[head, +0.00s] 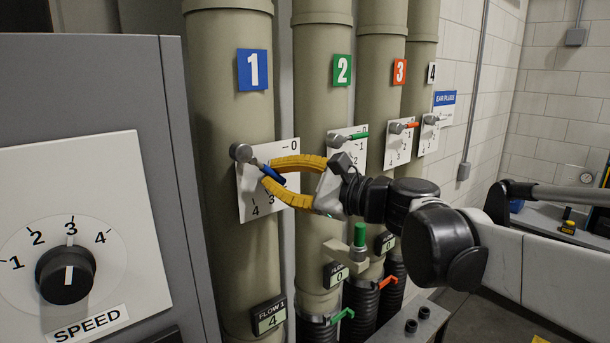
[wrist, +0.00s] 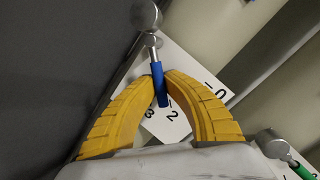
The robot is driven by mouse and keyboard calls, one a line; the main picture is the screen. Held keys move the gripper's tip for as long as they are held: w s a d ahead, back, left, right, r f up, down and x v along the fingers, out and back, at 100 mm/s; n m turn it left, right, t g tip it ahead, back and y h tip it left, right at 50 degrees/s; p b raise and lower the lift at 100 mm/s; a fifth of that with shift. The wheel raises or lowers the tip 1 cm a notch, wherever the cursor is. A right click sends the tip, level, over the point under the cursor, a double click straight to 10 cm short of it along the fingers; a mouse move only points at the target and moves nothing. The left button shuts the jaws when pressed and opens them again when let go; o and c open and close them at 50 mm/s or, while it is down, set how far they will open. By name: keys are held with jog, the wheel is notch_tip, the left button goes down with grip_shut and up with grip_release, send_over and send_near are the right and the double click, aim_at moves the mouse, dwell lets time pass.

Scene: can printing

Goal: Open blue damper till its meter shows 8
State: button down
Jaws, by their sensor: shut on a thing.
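The blue damper handle (head: 276,177) sits on a lever that pivots on pipe 1 in front of a white scale plate (head: 250,205). The lever slants down to the right, between the 0 and 3 marks; the fingers hide part of the scale. My gripper (head: 269,172) has its two yellow fingers closed on the blue handle from the right. The wrist view also shows the blue handle (wrist: 157,75) pinched between the fingertips (wrist: 160,77). The FLOW 1 meter (head: 270,315) low on pipe 1 reads 4.
A grey cabinet with a SPEED knob (head: 65,274) stands close on the left. Pipes 2, 3 and 4 carry similar levers, including a green one (head: 352,137) and an orange-red one (head: 411,125). A green-topped valve (head: 359,236) stands below my wrist.

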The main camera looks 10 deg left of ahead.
jog(key=shift+s+a+f+m+t+b, duration=0.15)
jog(key=shift+f+m+b, duration=0.2)
jog(key=shift+m+b, duration=0.2)
jog(key=shift+s+a+f+m+t+b, duration=0.15)
jog(key=shift+f+m+b, duration=0.25)
jog(key=shift+b, duration=0.2)
jog(key=shift+s+a+m+y+b, duration=0.2)
jog(key=shift+m+y+b, duration=0.3)
jog(key=shift+m, duration=0.35)
jog(key=shift+r, duration=0.15)
jog(key=c, duration=1.4)
grip_release()
jog(key=shift+c, duration=0.2)
jog(key=v, duration=1.2)
jog(key=shift+s, duration=0.2)
